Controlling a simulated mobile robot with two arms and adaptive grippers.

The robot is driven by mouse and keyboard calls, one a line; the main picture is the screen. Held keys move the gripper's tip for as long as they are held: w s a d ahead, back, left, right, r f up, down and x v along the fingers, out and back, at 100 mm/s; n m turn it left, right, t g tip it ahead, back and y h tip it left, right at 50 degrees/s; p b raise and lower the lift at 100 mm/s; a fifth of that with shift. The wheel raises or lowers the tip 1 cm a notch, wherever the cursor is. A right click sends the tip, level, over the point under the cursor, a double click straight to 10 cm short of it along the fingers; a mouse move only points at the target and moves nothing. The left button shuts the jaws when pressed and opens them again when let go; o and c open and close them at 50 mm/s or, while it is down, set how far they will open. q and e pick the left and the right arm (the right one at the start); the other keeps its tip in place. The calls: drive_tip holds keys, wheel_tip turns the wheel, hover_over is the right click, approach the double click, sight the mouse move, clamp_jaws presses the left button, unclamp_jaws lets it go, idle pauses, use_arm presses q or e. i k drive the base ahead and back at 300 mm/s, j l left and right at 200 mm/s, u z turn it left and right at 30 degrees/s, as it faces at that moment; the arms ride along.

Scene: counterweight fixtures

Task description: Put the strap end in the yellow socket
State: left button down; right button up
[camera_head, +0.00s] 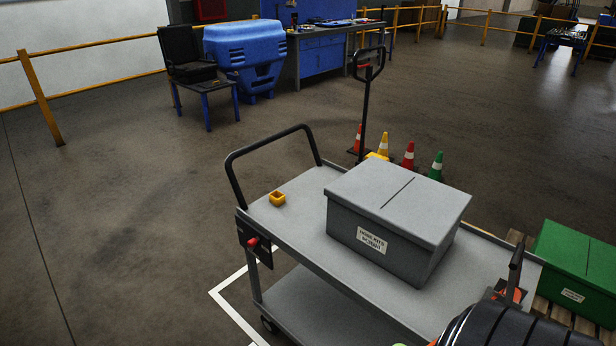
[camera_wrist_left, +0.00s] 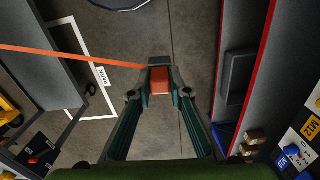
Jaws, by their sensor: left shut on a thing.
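The orange strap (camera_wrist_left: 75,56) runs from there to the left edge of that view, looking taut. A yellow thing (camera_wrist_left: 9,110) is cut off at the left of the wrist view; I cannot tell whether it is the socket.
A grey lidded box (camera_head: 385,222) stands on the cart, right of the socket. The cart has a black handle (camera_head: 270,145) and a red knob (camera_head: 252,242). Small cones (camera_head: 408,156) stand behind it. A green box (camera_head: 575,262) is at right. Floor left of the cart is clear.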

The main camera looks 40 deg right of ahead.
sight(277, 201)
drive_tip(key=i+z, duration=0.3)
drive_tip(key=z, duration=0.2)
drive_tip(key=i+j+z, duration=0.15)
drive_tip(key=i+z, duration=0.2)
drive_tip(key=z, duration=0.15)
drive_tip(key=i+j+z, duration=0.2)
drive_tip(key=z, duration=0.3)
drive_tip(key=i+j+z, duration=0.3)
drive_tip(key=z, duration=0.2)
drive_tip(key=j, duration=0.1)
